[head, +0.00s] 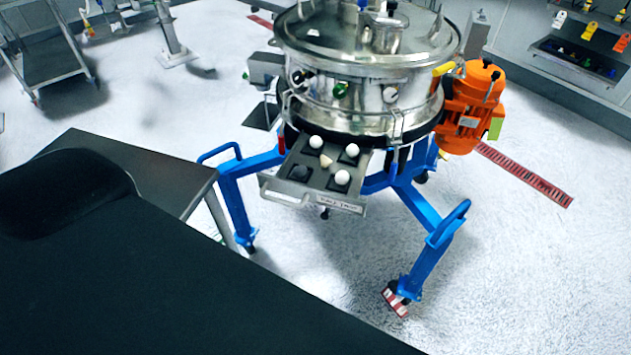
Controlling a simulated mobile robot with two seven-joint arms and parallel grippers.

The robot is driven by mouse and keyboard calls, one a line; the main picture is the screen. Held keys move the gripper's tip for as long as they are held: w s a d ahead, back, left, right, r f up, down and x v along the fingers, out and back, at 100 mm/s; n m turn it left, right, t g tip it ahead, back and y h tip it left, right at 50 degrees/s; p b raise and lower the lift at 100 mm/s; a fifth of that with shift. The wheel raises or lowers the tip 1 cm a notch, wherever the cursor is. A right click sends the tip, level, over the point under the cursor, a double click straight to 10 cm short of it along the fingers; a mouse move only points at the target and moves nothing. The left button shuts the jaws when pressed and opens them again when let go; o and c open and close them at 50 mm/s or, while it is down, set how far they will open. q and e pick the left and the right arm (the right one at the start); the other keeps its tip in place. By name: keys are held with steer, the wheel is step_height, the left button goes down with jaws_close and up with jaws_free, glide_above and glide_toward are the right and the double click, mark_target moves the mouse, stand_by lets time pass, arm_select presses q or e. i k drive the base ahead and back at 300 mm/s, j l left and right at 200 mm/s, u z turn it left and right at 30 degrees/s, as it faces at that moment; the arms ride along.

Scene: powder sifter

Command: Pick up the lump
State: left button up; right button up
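A small beige lump (326,160) lies near the middle of a metal tray (270,187) that sticks out from the front of the steel sifter (345,105). White balls lie around it: one behind it to the left (315,142), one behind it to the right (352,150) and one in front to the right (342,177). A dark rounded piece (299,172) lies at the front left of the tray. Which of these pieces counts as the lump is not certain; the beige one is irregular. Neither of my grippers is in view.
The sifter stands on a blue wheeled frame (425,205) with raised handles. An orange motor (470,108) is on its right side. A dark metal table (120,165) stands to the left. The floor in front right is clear.

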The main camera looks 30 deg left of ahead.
mark_target(325, 162)
steer(key=u, duration=0.6)
steer(key=i+l+u, duration=0.1)
steer(key=l+u, duration=0.2)
steer(key=l, duration=0.15)
steer(key=l+u, duration=0.35)
steer(key=i+l+u, duration=0.15)
steer(key=l, duration=1.25)
steer(key=k, duration=0.05)
